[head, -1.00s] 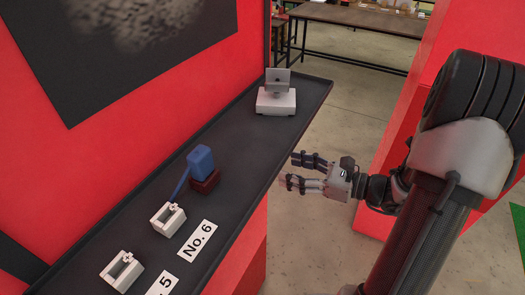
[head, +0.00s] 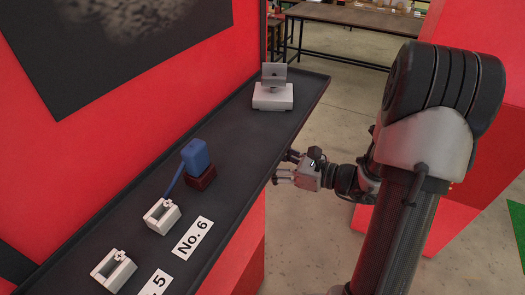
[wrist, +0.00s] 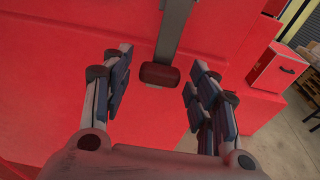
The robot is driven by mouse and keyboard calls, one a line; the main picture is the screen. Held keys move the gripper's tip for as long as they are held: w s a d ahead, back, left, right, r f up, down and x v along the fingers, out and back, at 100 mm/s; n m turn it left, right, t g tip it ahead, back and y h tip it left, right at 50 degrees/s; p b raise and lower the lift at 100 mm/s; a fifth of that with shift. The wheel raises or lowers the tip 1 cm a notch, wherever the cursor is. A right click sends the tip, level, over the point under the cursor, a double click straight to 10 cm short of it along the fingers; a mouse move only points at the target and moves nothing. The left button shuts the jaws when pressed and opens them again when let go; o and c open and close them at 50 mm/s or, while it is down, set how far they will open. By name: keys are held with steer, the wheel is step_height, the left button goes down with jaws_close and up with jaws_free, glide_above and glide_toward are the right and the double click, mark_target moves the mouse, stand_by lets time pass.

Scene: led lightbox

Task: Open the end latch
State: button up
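My gripper (head: 283,169) is open at the front edge of the dark shelf, with its fingertips pointing left, partly hidden by its own body. In the wrist view, a grey bar (wrist: 175,28) with a dark red end grip (wrist: 160,75) shows between the open fingers, in front of a red panel. The fingers do not visibly touch the grip. I cannot tell for sure that this is the end latch. The head view does not show this bar clearly.
A red panel (wrist: 60,70) lies behind the grip. Open floor is to the right.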

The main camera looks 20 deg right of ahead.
steer(key=c, duration=0.8)
steer(key=shift+p+v, duration=0.35)
steer(key=shift+v, duration=0.65)
steer(key=shift+r, duration=0.15)
steer(key=shift+s+d+r+p, duration=0.5)
steer(key=shift+s+d, duration=0.1)
steer(key=shift+s, duration=0.1)
steer(key=shift+r, duration=0.1)
steer(key=shift+s+d+r+p, duration=0.45)
steer(key=shift+s+r+p, duration=0.1)
steer(key=shift+s+p, duration=0.1)
